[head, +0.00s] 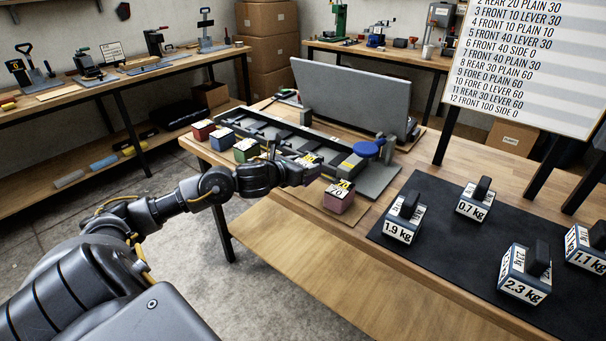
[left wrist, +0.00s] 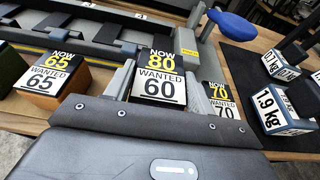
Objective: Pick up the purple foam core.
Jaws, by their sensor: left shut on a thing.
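The purple foam core (head: 312,162) is between the fingers of my left gripper (head: 303,170), at the near side of the long rack on the bench. In the left wrist view its label card (left wrist: 160,75) reads NOW 80, WANTED 60. The fingers of my left gripper (left wrist: 158,88) stand on both sides of it, shut on it. Its sides are mostly hidden by the gripper, and I cannot tell whether it is clear of the surface. My right gripper is not in view.
A pinkish core (head: 340,198) marked 70 stands just right of the gripper. Red (head: 203,130), blue (head: 222,139) and green (head: 245,150) cores line the rack's left. A blue round knob (head: 366,149) rises behind. Labelled weights (head: 404,221) stand on a black mat (head: 440,250).

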